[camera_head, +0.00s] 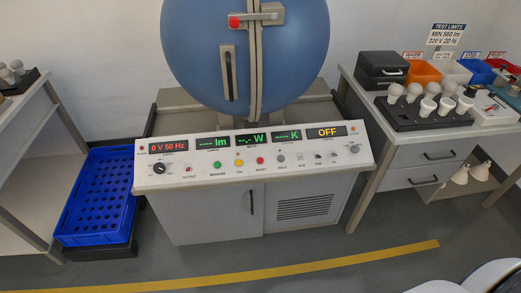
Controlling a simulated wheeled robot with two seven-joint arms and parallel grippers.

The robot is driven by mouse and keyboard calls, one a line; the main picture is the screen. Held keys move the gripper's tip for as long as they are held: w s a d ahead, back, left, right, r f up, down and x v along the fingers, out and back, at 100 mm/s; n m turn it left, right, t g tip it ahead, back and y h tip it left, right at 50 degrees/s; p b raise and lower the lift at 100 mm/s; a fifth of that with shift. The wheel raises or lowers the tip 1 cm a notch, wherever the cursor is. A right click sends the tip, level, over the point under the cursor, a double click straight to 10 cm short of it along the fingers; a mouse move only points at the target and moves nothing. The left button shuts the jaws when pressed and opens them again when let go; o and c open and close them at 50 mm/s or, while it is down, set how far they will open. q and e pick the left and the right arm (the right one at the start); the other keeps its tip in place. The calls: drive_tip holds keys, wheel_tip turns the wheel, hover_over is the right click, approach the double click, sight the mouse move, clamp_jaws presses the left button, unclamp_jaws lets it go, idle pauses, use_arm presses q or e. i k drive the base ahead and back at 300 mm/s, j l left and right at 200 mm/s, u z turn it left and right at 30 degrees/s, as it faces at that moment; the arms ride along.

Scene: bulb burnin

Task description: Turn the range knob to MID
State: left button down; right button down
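The control panel (250,162) is a white sloping console in front of a large blue sphere. A black round knob (159,169) with a white pointer mark sits at its left end. A smaller grey knob (354,148) sits at its right end, beneath the display reading OFF (326,132). The lettering around both knobs is too small to read, so I cannot tell which is the range knob or where it points. Neither of my grippers is in view.
A blue perforated crate (97,180) stands on the floor at left. A right-hand bench (420,148) holds a black tray of bulbs (428,121) and coloured bins. Floor with a yellow line (290,270) is open before the console. White curved shapes fill the bottom right corner.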

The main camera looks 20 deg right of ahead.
sight(355, 149)
drive_tip(key=z, duration=1.45)
